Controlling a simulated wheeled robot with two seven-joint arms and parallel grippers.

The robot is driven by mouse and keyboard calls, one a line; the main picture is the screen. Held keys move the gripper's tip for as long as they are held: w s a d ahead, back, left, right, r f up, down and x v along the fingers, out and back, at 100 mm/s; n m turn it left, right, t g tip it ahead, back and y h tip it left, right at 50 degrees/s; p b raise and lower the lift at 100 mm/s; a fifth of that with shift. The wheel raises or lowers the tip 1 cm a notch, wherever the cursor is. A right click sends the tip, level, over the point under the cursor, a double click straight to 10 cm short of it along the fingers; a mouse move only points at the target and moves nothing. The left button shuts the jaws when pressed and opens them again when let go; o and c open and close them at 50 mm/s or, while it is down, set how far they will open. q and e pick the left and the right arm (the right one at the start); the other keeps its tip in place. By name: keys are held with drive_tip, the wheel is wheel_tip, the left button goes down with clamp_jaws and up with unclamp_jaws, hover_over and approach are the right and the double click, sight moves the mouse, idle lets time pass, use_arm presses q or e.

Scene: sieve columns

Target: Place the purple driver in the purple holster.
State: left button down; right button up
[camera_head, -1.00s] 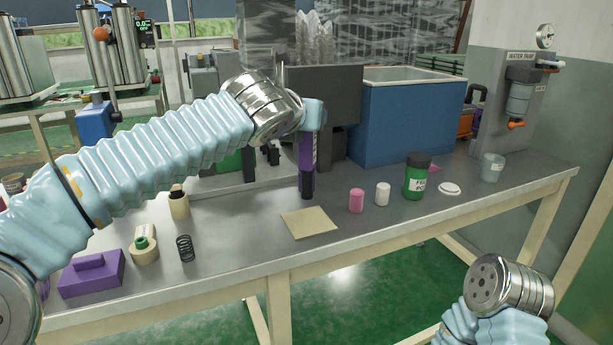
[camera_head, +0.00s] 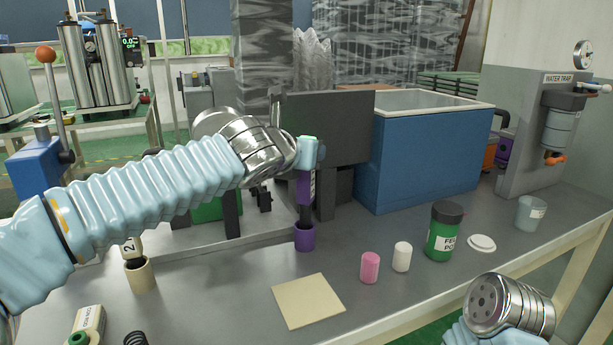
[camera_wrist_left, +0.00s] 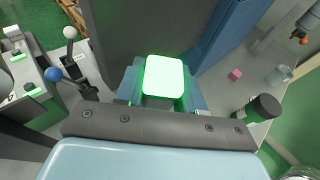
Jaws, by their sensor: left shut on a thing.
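My left gripper (camera_head: 309,154) is shut on the purple driver (camera_head: 305,186) and holds it upright, dark tip down. The purple holster (camera_head: 304,238), a short open cup, stands on the bench directly below it. The driver's dark lower end meets the holster's mouth in the picture; how far it is inside I cannot tell. In the left wrist view a glowing green-white top (camera_wrist_left: 164,77) shows between the blue fingers, and the holster is hidden. My right wrist shows at the lower right, its gripper out of view.
A beige pad (camera_head: 308,301) lies in front of the holster. Pink (camera_head: 370,267) and white (camera_head: 402,256) cylinders and a green jar (camera_head: 444,232) stand to the right. A beige holder (camera_head: 140,275) is at left. A dark panel (camera_head: 330,125) and blue bin (camera_head: 430,150) rise behind.

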use_arm(q)
wheel_tip(320, 180, down, 4)
drive_tip(key=shift+r+b, duration=0.2)
drive_tip(key=shift+b, duration=0.55)
drive_tip(key=shift+r, duration=0.15)
drive_tip(key=c, duration=0.7)
unclamp_jaws()
drive_tip(key=p+v, duration=0.1)
drive_tip(key=v, duration=1.1)
drive_tip(key=shift+s, duration=0.15)
